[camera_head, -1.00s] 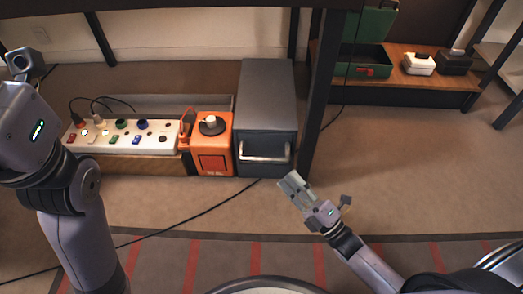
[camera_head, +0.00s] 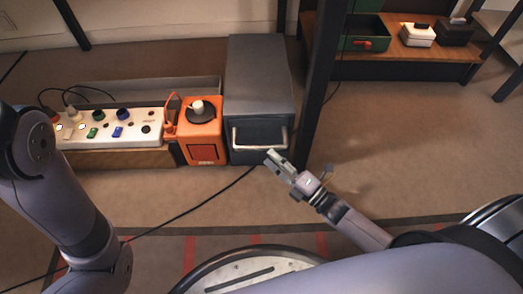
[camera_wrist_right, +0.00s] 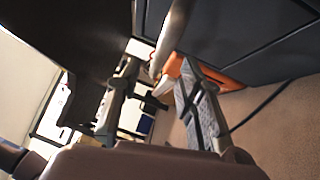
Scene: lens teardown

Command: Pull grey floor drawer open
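The grey floor drawer (camera_head: 259,75) is a dark grey metal box on the floor, and its front looks shut. Its silver bar handle (camera_head: 262,147) runs across the front. My right gripper (camera_head: 273,160) is at the handle's lower right. In the right wrist view its two fingers are spread apart (camera_wrist_right: 160,88), and the silver handle (camera_wrist_right: 174,35) lies ahead, in line with the gap between them. I cannot tell whether a finger touches it. The grey drawer front (camera_wrist_right: 245,35) fills the upper right there. My left gripper is out of view; only its arm shows.
An orange box with a knob (camera_head: 201,137) stands against the drawer's left side, beside a white power strip (camera_head: 110,129). A dark table leg (camera_head: 317,95) rises just right of the drawer. A black cable (camera_head: 205,203) crosses the floor in front.

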